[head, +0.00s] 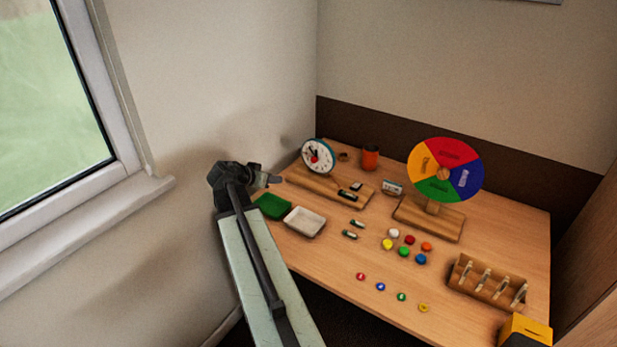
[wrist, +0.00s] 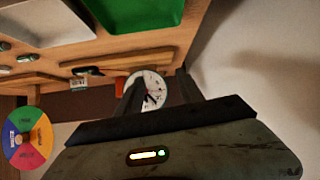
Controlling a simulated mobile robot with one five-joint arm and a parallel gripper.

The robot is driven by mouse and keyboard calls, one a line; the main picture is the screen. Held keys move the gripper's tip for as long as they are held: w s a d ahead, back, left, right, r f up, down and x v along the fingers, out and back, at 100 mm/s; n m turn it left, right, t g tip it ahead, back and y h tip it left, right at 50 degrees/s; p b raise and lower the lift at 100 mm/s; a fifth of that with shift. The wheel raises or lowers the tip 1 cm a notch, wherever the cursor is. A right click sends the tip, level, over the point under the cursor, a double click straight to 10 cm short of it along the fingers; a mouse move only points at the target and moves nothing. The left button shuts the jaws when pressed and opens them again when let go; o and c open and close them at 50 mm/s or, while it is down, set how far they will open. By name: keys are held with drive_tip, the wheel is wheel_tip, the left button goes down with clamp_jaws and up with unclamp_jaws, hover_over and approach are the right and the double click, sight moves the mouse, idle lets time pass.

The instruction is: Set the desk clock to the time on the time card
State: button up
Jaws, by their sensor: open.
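The desk clock (head: 326,165) has a round white face with a dark teal rim and a red spot on its face. It stands on a wooden base (head: 348,199) at the back left of the table. It also shows in the wrist view (wrist: 152,82), beyond my fingers; its hands are too small to read surely. A small white card in a holder (head: 392,187) stands right of the clock base and may be the time card; its print is unreadable. My gripper (head: 272,180) is open and empty, left of the clock and apart from it. Its fingers (wrist: 162,90) partly frame the clock.
A green tray (head: 272,206) and a white tray (head: 305,222) lie nearest my arm. Batteries, coloured buttons and a wooden rack (head: 487,282) occupy the table. The wall is close left.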

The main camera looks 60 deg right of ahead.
sight(313, 161)
drive_tip(key=s+d+m+h+b, duration=0.1)
drive_tip(key=d, duration=0.4)
drive_tip(key=s+d+m+b, duration=0.1)
drive_tip(key=s+d, duration=0.1)
drive_tip(key=d, duration=0.4)
drive_tip(key=s+d+f+m+h+b, duration=0.1)
drive_tip(key=s+d+b, duration=0.1)
drive_tip(key=d, duration=0.3)
drive_tip(key=shift+s+d+g+h, duration=0.2)
drive_tip(key=shift+g+h, duration=0.1)
drive_tip(key=shift+g, duration=0.1)
drive_tip(key=shift+d, duration=0.3)
clamp_jaws()
drive_tip(key=shift+w+f+n+g+b, duration=0.15)
drive_tip(key=shift+n+g+b, duration=0.1)
drive_tip(key=shift+n+g, duration=0.25)
drive_tip(key=shift+w+f+n+g+b, duration=0.1)
drive_tip(key=shift+n+g+b, duration=0.1)
drive_tip(key=shift+n+g, duration=0.25)
drive_tip(key=shift+s+r+n+g, duration=0.15)
drive_tip(key=shift+n+g, duration=0.2)
drive_tip(key=shift+n, duration=0.2)
